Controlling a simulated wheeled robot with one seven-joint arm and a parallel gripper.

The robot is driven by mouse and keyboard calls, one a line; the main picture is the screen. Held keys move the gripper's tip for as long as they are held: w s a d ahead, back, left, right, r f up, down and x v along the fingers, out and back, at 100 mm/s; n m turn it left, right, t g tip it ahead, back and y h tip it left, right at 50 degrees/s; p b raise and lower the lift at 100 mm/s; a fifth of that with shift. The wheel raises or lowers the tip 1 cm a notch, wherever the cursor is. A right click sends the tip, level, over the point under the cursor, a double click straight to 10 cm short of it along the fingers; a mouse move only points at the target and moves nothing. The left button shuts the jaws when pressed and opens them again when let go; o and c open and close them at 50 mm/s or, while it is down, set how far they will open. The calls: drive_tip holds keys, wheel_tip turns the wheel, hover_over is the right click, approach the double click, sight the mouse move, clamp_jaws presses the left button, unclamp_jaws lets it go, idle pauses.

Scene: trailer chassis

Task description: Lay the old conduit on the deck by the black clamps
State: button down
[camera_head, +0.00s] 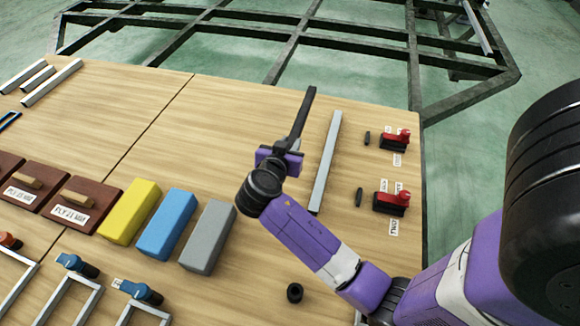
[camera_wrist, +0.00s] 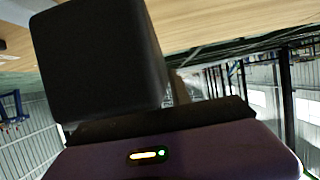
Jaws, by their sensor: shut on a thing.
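My gripper (camera_head: 279,160) is shut on a long dark bar (camera_head: 303,113), which I take to be the old conduit. The bar points up and slightly right in the head view, over the wooden deck (camera_head: 225,130). In the wrist view the dark bar (camera_wrist: 100,60) fills the left and middle, its end close to the camera. I cannot tell its height above the deck. Two red-and-black clamp-like devices (camera_head: 394,140) (camera_head: 391,202) stand near the deck's right edge. Beside them lie small black pieces (camera_head: 367,138) (camera_head: 359,197). I cannot tell which are the black clamps.
A grey metal bar (camera_head: 327,160) lies right of my gripper. Yellow (camera_head: 130,211), blue (camera_head: 167,224) and grey (camera_head: 208,237) blocks stand to the left. The deck's far middle is clear; an open steel frame (camera_head: 280,60) lies beyond.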

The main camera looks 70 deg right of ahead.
wheel_tip(320, 180, down, 8)
drive_tip(key=b, duration=0.2)
drive_tip(key=shift+b, duration=0.3)
drive_tip(key=shift+f, duration=0.2)
drive_tip(key=c, duration=1.2)
unclamp_jaws()
drive_tip(key=shift+o, duration=0.2)
drive_tip(key=shift+r, duration=0.2)
drive_tip(key=p+v, duration=0.3)
drive_tip(key=v, duration=0.9)
drive_tip(key=shift+f, duration=0.2)
drive_tip(key=shift+s, duration=0.1)
